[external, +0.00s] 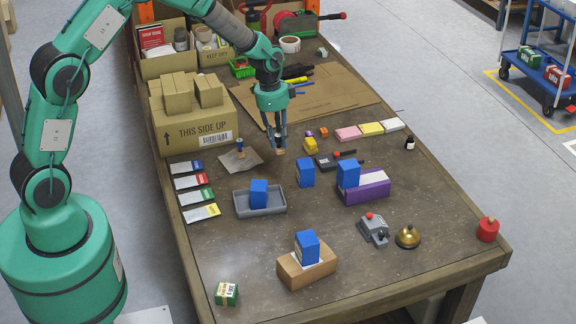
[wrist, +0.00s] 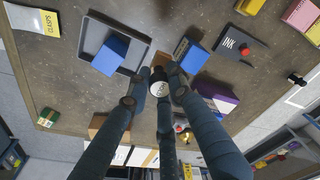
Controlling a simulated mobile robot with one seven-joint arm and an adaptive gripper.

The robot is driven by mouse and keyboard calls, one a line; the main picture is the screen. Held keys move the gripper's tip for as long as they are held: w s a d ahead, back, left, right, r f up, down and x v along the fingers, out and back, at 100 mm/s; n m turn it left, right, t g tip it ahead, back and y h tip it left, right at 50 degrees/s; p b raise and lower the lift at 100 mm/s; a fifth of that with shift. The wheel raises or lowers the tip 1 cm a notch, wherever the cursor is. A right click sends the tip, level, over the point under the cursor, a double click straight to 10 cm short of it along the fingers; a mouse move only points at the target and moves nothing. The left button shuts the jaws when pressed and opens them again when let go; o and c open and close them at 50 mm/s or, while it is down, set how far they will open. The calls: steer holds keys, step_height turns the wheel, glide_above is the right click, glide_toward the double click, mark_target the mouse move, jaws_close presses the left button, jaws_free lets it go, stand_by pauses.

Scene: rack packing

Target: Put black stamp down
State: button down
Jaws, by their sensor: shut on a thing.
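My gripper (external: 280,146) is shut on the black stamp, which hangs between its fingertips over the middle of the table. In the external view the stamp's light wooden base (external: 280,152) shows just below the fingers. In the wrist view the stamp (wrist: 156,74) shows as a dark knob with a white round label, with a brown base edge beyond it. My fingers hide most of its body. I cannot tell whether its base touches the table.
A blue-handled stamp (external: 240,147) stands on a grey sheet to the left. A blue block (external: 305,172) stands close in front; others rest in a grey tray (external: 272,211), on a purple box (external: 365,198) and on a cardboard box (external: 290,282). Cartons (external: 195,138) stand back left.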

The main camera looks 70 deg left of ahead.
steer(key=w+d+m+b, duration=0.1)
steer(key=w+d, duration=0.5)
steer(key=d, duration=0.5)
steer(key=w+d+m+b, duration=0.1)
steer(key=w+d, duration=0.6)
steer(key=d, duration=0.3)
steer(key=w+d+m+b, duration=0.1)
steer(key=w+d, duration=0.5)
steer(key=d, duration=0.5)
steer(key=w+d+m, duration=0.1)
steer(key=w+d, duration=0.1)
steer(key=d, duration=1.2)
steer(key=shift+w+f, duration=0.15)
steer(key=shift+f, duration=2.4)
steer(key=shift+f+b, duration=0.55)
steer(key=shift+f, duration=2.55)
steer(key=shift+f, duration=0.1)
steer(key=shift+f, duration=1.8)
